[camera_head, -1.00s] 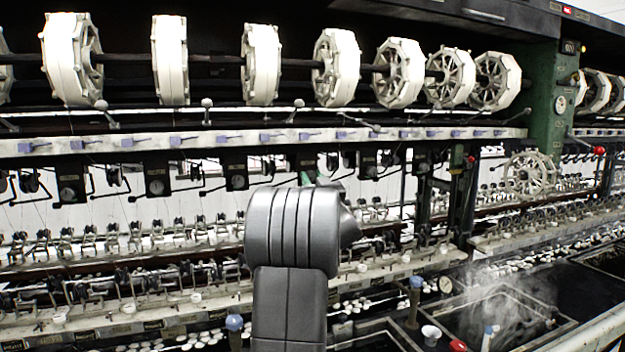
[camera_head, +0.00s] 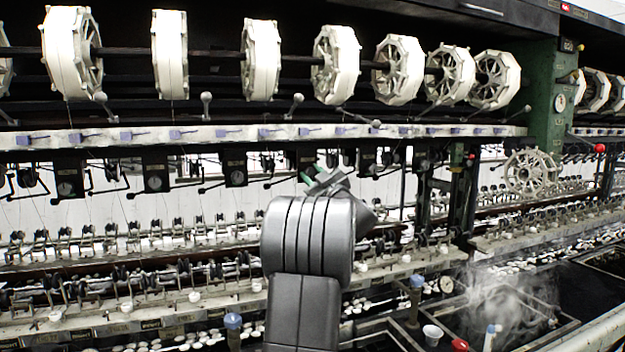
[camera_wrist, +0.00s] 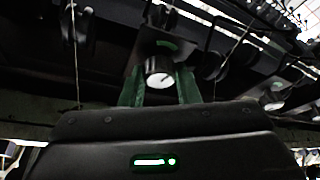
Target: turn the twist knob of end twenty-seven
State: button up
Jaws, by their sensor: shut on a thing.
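My gripper (camera_wrist: 160,90) shows two green fingers either side of a round pale twist knob (camera_wrist: 159,72) under a dark box with a green-lit patch. The jaws are shut on the knob, which has a light pointer mark on its face. In the head view my gripper (camera_head: 318,180) is partly hidden behind my grey wrist, up at the row of dark boxes under the pale rail. The knob is hidden there. I cannot read an end number in either view.
A similar knob (camera_wrist: 274,88) hangs to the right in the wrist view. Thin threads hang nearby. White reels (camera_head: 260,60) line the top above the pale rail (camera_head: 220,138). A steaming basin (camera_head: 500,310) lies at lower right.

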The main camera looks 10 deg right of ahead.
jog(key=shift+n+g+y, duration=0.6)
jog(key=shift+n, duration=1.4)
jog(key=o, duration=1)
jog(key=b+v, duration=0.3)
jog(key=v, duration=1.1)
jog(key=shift+r, duration=0.1)
jog(key=shift+w, duration=0.1)
